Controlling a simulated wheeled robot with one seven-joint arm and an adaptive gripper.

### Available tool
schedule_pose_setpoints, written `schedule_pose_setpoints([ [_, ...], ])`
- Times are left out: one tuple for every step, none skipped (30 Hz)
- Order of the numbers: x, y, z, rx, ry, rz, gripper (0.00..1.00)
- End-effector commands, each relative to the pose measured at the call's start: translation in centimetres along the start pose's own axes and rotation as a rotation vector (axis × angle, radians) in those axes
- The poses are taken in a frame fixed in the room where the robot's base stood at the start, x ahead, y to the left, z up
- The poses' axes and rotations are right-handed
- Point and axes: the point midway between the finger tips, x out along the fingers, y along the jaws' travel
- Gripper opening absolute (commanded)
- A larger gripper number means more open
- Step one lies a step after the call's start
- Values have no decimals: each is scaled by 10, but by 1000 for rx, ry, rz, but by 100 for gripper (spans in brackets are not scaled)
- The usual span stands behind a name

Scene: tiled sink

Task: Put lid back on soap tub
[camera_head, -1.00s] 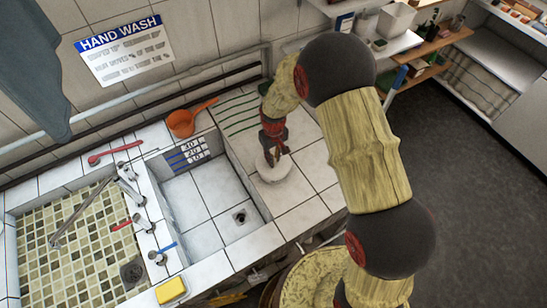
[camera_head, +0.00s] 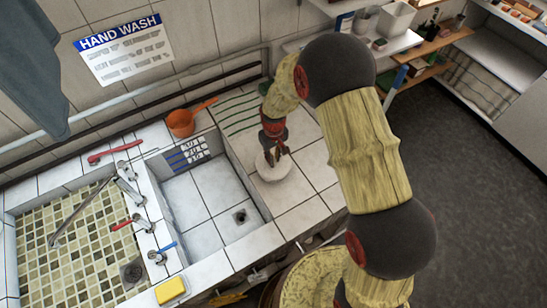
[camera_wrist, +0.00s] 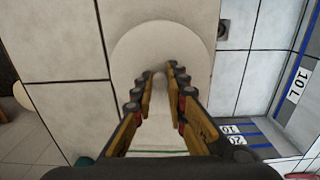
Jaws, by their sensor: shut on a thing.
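A round white tub with a white lid (camera_head: 273,173) stands on the tiled counter just right of the sink basin. In the wrist view the pale round lid (camera_wrist: 135,52) fills the upper middle. My gripper (camera_head: 275,160) points down over it. In the wrist view my gripper's two fingertips (camera_wrist: 161,74) are close together on a pale part at the middle of the lid. The fingers hide most of that part. The seam between lid and tub is not clear, so I cannot tell whether they touch all around.
The sink basin (camera_head: 207,205) with a drain lies just left of the tub. An orange scoop (camera_head: 182,123) stands behind it. Taps (camera_head: 128,188) and a yellow sponge (camera_head: 171,290) are farther left. Green lines (camera_head: 238,112) mark the counter behind. Bare tiles lie right of the tub.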

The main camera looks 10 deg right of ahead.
Motion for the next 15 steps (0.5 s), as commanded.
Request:
schedule_pose_setpoints([
  [0,0,0,0,0,0,0],
  [0,0,0,0,0,0,0],
  [0,0,0,0,1,0,0],
  [0,0,0,0,1,0,0],
  [0,0,0,0,0,0,0],
  [0,0,0,0,1,0,0],
  [0,0,0,0,0,0,16],
  [0,0,0,0,1,0,17],
  [0,0,0,0,1,0,20],
  [0,0,0,0,1,0,21],
  [0,0,0,0,1,0,23],
  [0,0,0,0,1,0,25],
  [0,0,0,0,1,0,27],
  [0,0,0,0,1,0,29],
  [0,0,0,0,1,0,31],
])
